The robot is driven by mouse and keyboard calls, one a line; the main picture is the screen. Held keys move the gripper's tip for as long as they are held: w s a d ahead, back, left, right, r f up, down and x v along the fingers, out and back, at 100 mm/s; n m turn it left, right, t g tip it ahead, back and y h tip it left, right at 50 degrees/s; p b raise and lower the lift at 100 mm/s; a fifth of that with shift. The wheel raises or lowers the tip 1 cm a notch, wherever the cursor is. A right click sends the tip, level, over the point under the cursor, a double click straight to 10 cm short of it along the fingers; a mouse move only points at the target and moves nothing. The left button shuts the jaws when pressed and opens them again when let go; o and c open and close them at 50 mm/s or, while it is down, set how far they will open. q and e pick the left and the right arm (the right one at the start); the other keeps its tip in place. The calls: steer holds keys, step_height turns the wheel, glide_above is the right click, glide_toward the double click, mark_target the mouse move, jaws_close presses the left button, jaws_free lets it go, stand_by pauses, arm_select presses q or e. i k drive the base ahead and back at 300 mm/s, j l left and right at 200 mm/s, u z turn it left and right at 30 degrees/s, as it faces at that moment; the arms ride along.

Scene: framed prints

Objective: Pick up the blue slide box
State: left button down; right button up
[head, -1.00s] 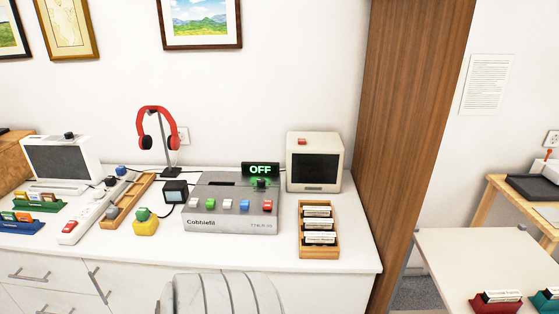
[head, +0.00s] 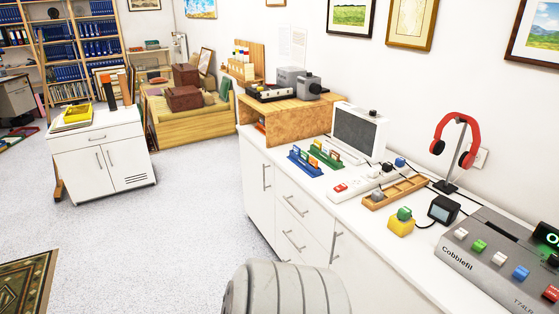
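A blue slide holder (head: 305,162) with several upright slides stands on the white counter in the head view, left of the middle of the counter's length. It is the only blue slide container I make out. A similar green slide holder (head: 325,154) stands just behind it to the right. Neither of my grippers is in view, and nothing touches the blue holder.
The white counter (head: 378,252) also bears a white power strip (head: 358,182), a wooden tray (head: 395,191), a yellow block with a green knob (head: 401,226) and a grey Cobblefil machine (head: 485,262). A white cabinet (head: 102,153) stands at left. Open floor (head: 190,210) lies between.

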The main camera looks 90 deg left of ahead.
mark_target(312, 172)
steer(key=u, duration=2.6)
